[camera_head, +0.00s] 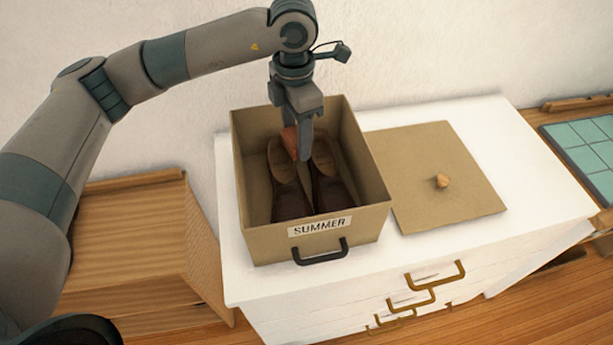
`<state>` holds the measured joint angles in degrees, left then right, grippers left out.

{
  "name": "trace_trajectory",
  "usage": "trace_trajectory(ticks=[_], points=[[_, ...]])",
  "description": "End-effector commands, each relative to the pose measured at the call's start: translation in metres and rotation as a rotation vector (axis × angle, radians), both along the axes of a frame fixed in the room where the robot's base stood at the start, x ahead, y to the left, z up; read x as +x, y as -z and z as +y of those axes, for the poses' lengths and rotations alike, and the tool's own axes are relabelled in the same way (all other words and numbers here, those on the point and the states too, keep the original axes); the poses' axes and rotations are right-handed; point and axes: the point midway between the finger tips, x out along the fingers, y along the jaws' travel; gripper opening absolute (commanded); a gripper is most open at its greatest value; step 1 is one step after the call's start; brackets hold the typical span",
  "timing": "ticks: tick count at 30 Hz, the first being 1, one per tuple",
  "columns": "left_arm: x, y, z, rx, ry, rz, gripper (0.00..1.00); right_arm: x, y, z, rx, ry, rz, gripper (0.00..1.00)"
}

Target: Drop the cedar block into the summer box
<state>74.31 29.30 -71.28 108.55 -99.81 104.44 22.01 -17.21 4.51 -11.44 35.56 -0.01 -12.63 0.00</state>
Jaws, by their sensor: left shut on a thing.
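The summer box (258,228) is an open tan box with a "SUMMER" label and a dark handle on its front. It stands on a white dresser. A pair of dark brown shoes (291,203) lies inside it. My left gripper (300,150) points down into the box opening, over the shoes. It is shut on a reddish-brown block (289,141), which looks like the cedar block and is partly hidden by the finger. I cannot tell whether the block touches the shoes. My right gripper is not in view.
A flat tan lid (415,170) with a wooden knob (442,181) lies on the white dresser (492,120), right of the box. A wooden cabinet (125,235) stands at the left. A teal-tiled surface (585,150) is at the far right. The wall is close behind.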

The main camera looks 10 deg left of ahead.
Motion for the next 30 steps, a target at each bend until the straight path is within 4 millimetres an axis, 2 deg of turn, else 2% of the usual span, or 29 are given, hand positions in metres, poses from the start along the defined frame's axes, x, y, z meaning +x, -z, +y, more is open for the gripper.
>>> trace_trajectory(ticks=[3,4,6,20,26,30], points=[[0.0,0.0,0.0,0.0,0.0,0.0,0.26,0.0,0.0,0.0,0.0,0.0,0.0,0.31],[0.0,0.0,0.0,0.0,0.0,0.0,0.52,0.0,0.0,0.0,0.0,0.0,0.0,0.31],[0.0,0.0,0.0,0.0,0.0,0.0,0.69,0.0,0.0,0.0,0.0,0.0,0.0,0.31],[0.0,-0.004,0.0,0.001,0.0,-0.001,0.69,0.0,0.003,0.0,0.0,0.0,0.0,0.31],[0.001,-0.022,0.0,-0.001,0.0,-0.003,0.69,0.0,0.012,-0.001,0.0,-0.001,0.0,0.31],[0.001,-0.045,-0.001,-0.001,0.0,-0.005,0.69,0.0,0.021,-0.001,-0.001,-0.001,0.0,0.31]])
